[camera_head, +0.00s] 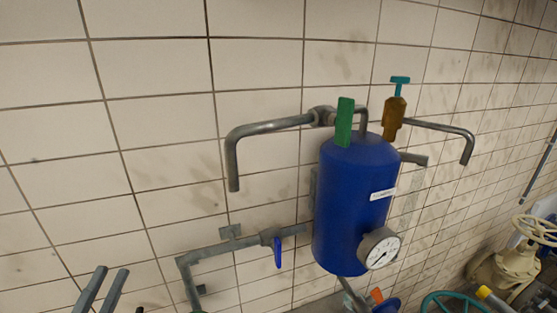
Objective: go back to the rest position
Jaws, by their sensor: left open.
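My left gripper (101,286) shows at the bottom left of the head view. Its two grey fingers point up and stand apart with nothing between them. It is well to the left of the blue tank and below the grey pipes, apart from both. My right gripper is not in view.
A blue tank (345,210) with a round gauge (380,248) is mounted at the tiled wall. A green handle (344,122), a brown valve (394,116) and bent grey pipes (270,126) sit around its top. A blue lever (278,252) hangs at its left. A cream handwheel (537,230) stands at the right.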

